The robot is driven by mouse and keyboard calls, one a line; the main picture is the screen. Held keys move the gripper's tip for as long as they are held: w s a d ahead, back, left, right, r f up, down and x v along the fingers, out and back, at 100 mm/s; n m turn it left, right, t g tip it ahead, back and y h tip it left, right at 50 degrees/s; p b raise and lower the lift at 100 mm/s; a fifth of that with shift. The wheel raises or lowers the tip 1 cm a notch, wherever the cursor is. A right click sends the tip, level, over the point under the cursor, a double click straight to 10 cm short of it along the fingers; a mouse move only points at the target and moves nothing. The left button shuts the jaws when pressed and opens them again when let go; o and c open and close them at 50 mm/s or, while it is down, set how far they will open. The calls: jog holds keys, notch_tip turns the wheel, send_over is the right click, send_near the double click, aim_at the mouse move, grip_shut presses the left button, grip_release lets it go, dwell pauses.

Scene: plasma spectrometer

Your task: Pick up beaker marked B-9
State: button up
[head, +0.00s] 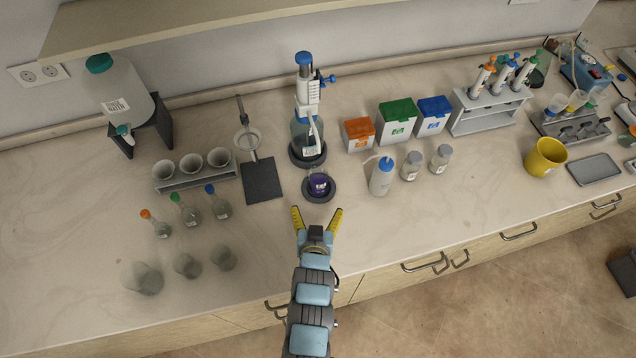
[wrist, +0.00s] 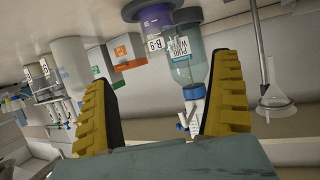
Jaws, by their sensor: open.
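The beaker marked B-9 (head: 319,184) holds purple contents and stands upright on a dark round base in the head view. In the wrist view, which is upside down, the purple beaker (wrist: 154,19) shows near the top with its white B-9 label readable. My gripper (head: 318,211) is open and empty, with yellow fingers pointing at the beaker from the front side of the bench. The fingers are apart from the beaker. In the wrist view the beaker shows in the gap between the fingertips of my gripper (wrist: 157,68), beyond them.
A dispenser bottle (head: 301,131) marked as water stands close behind the beaker. A ring stand with a dark base plate (head: 262,182) is to the left. A wash bottle (head: 382,177) and two small bottles are to the right. The counter in front is clear.

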send_near(319, 173)
jog(key=shift+w+f+p, duration=0.4)
jog(key=shift+w+f, duration=0.2)
jog(key=shift+w, duration=0.25)
jog(key=shift+r+p+x, duration=0.2)
jog(key=shift+p+x, duration=0.2)
jog(key=shift+x, duration=2.45)
jog(key=c, duration=1.4)
jog(key=shift+r, duration=0.1)
